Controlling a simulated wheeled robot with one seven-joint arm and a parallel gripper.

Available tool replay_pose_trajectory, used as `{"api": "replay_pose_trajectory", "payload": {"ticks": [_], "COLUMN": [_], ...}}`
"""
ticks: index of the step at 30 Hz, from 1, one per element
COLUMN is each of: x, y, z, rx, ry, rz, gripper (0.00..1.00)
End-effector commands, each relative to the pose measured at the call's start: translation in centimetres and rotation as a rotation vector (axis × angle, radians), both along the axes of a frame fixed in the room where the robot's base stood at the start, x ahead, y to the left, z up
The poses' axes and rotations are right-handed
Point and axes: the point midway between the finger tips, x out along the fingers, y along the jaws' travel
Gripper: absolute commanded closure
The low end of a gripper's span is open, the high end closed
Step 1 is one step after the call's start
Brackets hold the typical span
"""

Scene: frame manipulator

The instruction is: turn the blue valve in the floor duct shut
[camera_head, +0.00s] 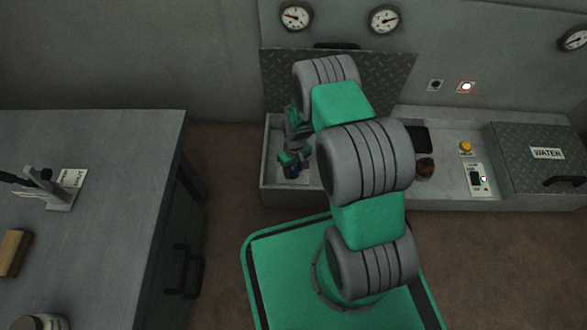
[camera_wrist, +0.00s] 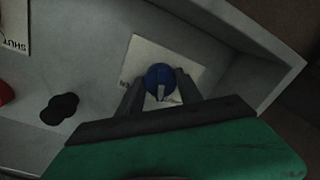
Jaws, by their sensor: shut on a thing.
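The blue valve (camera_wrist: 160,77) is a round blue knob with a pale pointer mark, on a white plate (camera_wrist: 144,50) inside the floor duct (camera_head: 264,165). In the wrist view my gripper (camera_wrist: 160,88) is around the blue knob, a finger on each side, shut on it. In the head view my gripper (camera_head: 292,162) reaches down into the open duct, and only a little blue shows beneath it. Part of the plate's lettering is hidden by a finger. I cannot tell which marking the pointer faces.
The duct's checker-plate lid (camera_head: 280,75) stands raised behind it. In the wrist view a dark knob (camera_wrist: 60,108), a red thing (camera_wrist: 4,93) and a plate reading SHUT (camera_wrist: 14,28) lie to the left. A closed WATER lid (camera_head: 540,165) is at right. A workbench (camera_head: 120,170) stands left.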

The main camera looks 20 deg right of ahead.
Motion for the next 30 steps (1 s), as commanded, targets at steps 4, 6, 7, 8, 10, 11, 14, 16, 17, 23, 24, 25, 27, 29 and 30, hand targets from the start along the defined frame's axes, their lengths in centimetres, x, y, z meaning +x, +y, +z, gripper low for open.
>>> {"api": "replay_pose_trajectory", "payload": {"ticks": [4, 6, 7, 8, 10, 11, 14, 16, 17, 23, 24, 25, 27, 29, 30], "x": [-0.05, -0.05, -0.04, -0.03, -0.03, -0.02, 0.0, 0.01, 0.02, 0.02, 0.02, 0.02, 0.02, 0.02, 0.02], "y": [-0.02, -0.02, -0.01, -0.02, -0.02, -0.02, -0.01, 0.0, 0.0, 0.01, 0.01, 0.01, 0.01, 0.01, 0.02], "z": [0.02, 0.01, 0.0, 0.0, -0.01, -0.01, -0.01, 0.0, 0.0, 0.0, 0.0, 0.0, 0.0, -0.01, -0.01], "rx": [-0.001, 0.0, 0.0, 0.0, 0.0, 0.0, 0.0, 0.0, 0.0, 0.0, 0.0, 0.0, 0.0, 0.0, 0.0], "ry": [0.002, 0.002, 0.002, 0.002, 0.002, 0.002, 0.002, 0.002, 0.002, 0.002, 0.002, 0.002, 0.002, 0.002, 0.002], "rz": [0.133, 0.193, 0.217, 0.242, 0.293, 0.313, 0.373, 0.407, 0.421, 0.477, 0.483, 0.486, 0.491, 0.493, 0.494], "gripper": [0.98, 0.98, 0.98, 0.98, 0.98, 0.98, 0.98, 0.98, 0.98, 0.98, 0.98, 0.98, 0.98, 0.98, 0.98]}}
